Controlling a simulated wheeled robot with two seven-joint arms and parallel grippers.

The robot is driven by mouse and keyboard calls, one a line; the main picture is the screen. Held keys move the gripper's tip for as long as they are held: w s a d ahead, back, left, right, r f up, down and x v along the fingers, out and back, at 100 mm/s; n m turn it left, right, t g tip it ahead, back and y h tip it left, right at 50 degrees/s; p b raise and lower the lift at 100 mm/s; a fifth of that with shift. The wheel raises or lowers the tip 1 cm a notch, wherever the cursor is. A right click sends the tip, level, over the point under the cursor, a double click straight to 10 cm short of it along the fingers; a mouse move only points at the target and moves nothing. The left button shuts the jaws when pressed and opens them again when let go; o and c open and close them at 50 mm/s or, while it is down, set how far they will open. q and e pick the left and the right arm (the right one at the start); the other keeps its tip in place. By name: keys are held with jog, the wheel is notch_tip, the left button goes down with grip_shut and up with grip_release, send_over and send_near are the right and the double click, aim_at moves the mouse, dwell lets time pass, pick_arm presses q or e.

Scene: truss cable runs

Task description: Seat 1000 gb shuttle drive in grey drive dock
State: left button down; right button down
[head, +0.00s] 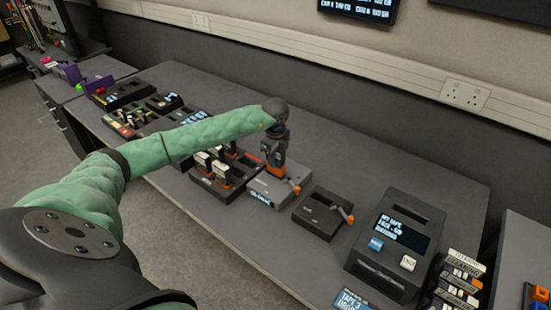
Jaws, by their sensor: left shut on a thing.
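My left gripper (273,158) points down over the grey drive dock (258,188) in the middle of the table. It is shut on a small drive with orange on it (276,171), which I take to be the shuttle drive; its label cannot be read. The drive is upright at the dock's top; I cannot tell how deep it sits in the slot. The dock has an orange lever (295,187) at its right and a small lit display at its front. My right gripper is not in view.
A black holder with several drives (218,188) stands close on the left, partly behind my arm. A dark dock with an orange lever (318,216) stands to the right, then a large tape unit (385,279). The table behind the docks (365,165) is clear.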

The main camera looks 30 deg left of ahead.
pick_arm(q)
jog(key=shift+f, duration=0.1)
dwell(0.6)
jog(key=shift+f+b, duration=0.4)
jog(key=shift+b, duration=0.15)
dwell(0.5)
jog(key=shift+f+b, duration=1.25)
jog(key=shift+f, duration=0.4)
dwell(1.2)
dwell(0.3)
jog(key=c, duration=0.8)
grip_release()
jog(key=shift+o, duration=0.2)
jog(key=shift+r, duration=0.1)
jog(key=shift+r+p, duration=1.5)
jog(key=shift+r, duration=2.15)
